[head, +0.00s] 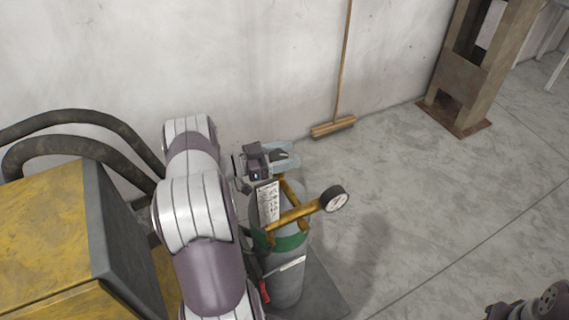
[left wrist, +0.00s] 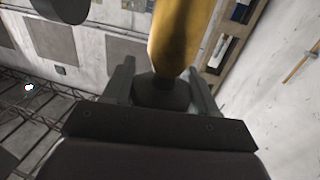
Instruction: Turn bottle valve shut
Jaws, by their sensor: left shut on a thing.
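A grey gas bottle (head: 286,286) with a green band stands upright on the floor beside the yellow machine. A yellow guard or pipe (head: 290,217) with a round gauge (head: 335,199) is at its top. My left gripper (head: 282,156) is over the bottle's top end. In the left wrist view a dark knob (left wrist: 162,92), apparently the valve, sits between the two fingers of my left gripper (left wrist: 161,82). A yellow part (left wrist: 180,35) extends beyond the knob. The gripper is shut on the knob. In the head view the valve is hidden by the gripper. My right gripper is not identifiable.
A yellow and grey machine (head: 45,235) with thick black hoses (head: 75,150) stands at left. A broom (head: 334,127) leans on the wall behind. A rusty steel post (head: 462,85) stands at back right. A dark mechanical part (head: 535,302) shows at lower right. The floor between is clear.

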